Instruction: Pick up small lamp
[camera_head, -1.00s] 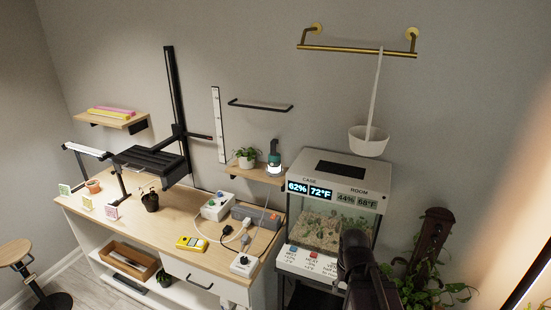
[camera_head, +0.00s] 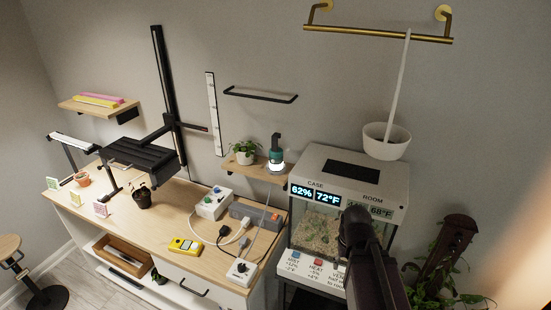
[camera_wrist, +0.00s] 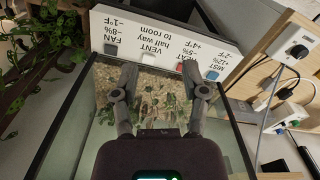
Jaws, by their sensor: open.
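A small teal lamp (camera_head: 276,152) stands upright on a light wooden wall shelf (camera_head: 241,171). Its lower part glows white, and a pale cord hangs below the shelf. My dark arm (camera_head: 365,245) is in front of the glass case, to the right of and below the lamp in the head view. In the wrist view my gripper (camera_wrist: 159,72) is open and empty, with its fingers apart over the case. The lamp does not show in the wrist view.
A potted plant (camera_head: 244,152) stands just left of the lamp on the shelf. The glass case (camera_head: 318,228) with its grey top is close on the right. A white hanging pot (camera_head: 386,145) is above the case. A desk (camera_head: 160,225) holds cords and a power box (camera_head: 213,204).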

